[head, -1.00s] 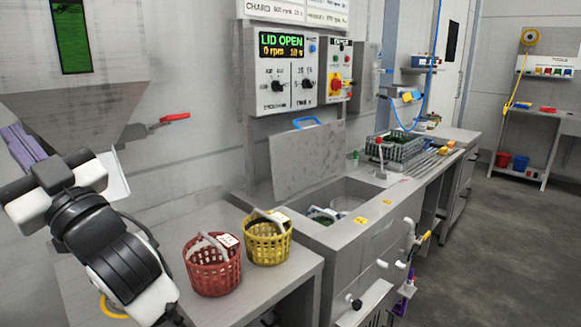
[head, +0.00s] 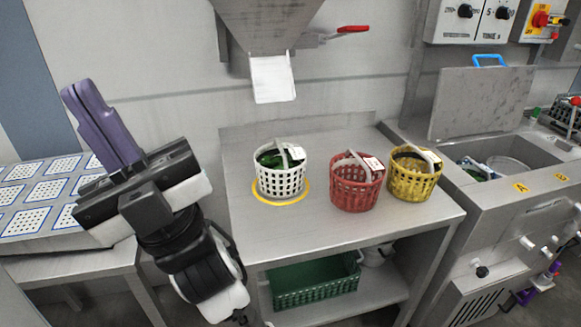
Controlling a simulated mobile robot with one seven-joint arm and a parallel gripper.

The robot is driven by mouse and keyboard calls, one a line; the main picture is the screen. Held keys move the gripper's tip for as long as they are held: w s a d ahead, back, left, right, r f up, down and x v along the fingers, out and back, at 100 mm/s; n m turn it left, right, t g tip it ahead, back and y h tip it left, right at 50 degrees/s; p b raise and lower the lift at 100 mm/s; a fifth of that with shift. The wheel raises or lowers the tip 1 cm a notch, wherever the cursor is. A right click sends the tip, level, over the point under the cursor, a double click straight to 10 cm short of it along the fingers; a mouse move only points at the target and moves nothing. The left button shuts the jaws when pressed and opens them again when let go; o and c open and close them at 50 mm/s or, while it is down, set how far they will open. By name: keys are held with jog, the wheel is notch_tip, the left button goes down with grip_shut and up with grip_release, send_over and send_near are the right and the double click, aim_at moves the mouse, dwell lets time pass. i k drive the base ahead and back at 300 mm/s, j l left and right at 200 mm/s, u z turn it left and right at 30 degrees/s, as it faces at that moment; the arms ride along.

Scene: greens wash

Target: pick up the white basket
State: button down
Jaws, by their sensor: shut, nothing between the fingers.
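The white basket (head: 281,183) stands upright on the steel table (head: 340,219), inside a yellow ring (head: 259,193) marked on its top. It holds dark green leaves (head: 270,160), and its pale handle arches over them with a white tag. My gripper (head: 76,92) is at the left of the head view, raised and pointing up and left, well apart from the basket. Its purple fingers are together with nothing between them.
A red basket (head: 356,190) and a yellow basket (head: 411,180) stand right of the white one. A chute (head: 272,79) hangs above it. A green crate (head: 315,283) sits on the lower shelf. A sink (head: 495,165) adjoins at right; a patterned panel (head: 40,195) lies left.

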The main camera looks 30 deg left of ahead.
aim_at(281, 177)
jog(key=i+j+u, duration=0.1)
jog(key=u, duration=0.3)
jog(key=i+j+u, duration=0.1)
jog(key=u, duration=0.25)
jog(key=i+u, duration=0.4)
jog(key=i, duration=0.25)
